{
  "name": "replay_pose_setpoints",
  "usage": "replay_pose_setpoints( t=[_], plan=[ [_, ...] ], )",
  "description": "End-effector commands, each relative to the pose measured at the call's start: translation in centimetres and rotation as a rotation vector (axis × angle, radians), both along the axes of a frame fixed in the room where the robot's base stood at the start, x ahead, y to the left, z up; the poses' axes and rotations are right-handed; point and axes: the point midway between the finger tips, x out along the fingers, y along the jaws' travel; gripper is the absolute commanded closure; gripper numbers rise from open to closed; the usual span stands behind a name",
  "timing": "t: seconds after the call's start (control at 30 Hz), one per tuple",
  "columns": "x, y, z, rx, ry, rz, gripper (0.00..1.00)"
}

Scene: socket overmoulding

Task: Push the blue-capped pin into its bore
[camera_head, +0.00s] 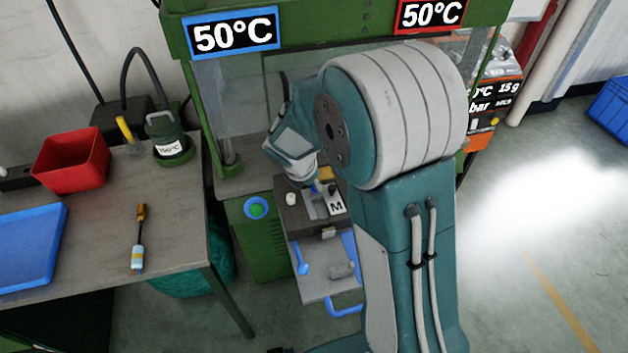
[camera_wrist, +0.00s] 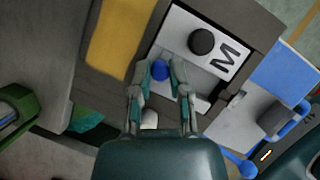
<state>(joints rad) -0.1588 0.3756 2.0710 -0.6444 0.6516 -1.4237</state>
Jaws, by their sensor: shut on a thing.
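The blue-capped pin (camera_wrist: 160,70) shows its round blue cap between my fingertips in the wrist view. My gripper (camera_wrist: 160,77) is shut on it, with one finger on each side. The cap is over a light plate marked M (camera_wrist: 178,33), set in a dark mould block (camera_wrist: 262,20). The pin's shaft and its bore are hidden, so I cannot tell how deep the pin sits. A black round knob (camera_wrist: 201,41) stands on the plate beside the fingertips. In the head view the M plate (camera_head: 336,206) shows below my wrist.
A yellow block (camera_wrist: 120,38) lies along the mould's side. A shelf (camera_head: 318,284) with blue handles and a grey cylinder (camera_head: 342,270) is in front. The green press frame (camera_head: 205,110) stands around my arm. A bench (camera_head: 100,225) at left holds a red bin (camera_head: 72,160) and blue tray (camera_head: 30,245).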

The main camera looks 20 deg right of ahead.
Motion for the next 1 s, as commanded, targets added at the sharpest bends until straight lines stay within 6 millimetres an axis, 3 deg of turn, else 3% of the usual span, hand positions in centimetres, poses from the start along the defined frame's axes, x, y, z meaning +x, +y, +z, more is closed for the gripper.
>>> replay_pose_setpoints(
  t=[0.33, 0.37, 0.43, 0.83, 1.0],
  plan=[
    [0.0, 0.0, 0.0, 0.002, -0.001, 0.0, 1.0],
    [0.0, 0.1, 0.0, 0.002, -0.001, 0.0, 0.68],
    [0.0, 0.1, 0.0, 0.002, -0.001, 0.0, 0.37],
    [0.0, 0.1, 0.2, 0.001, -0.002, 0.0, 0.37],
    [-0.3, 0.9, 2.1, 0.001, -0.006, 0.001, 0.37]
  ],
)
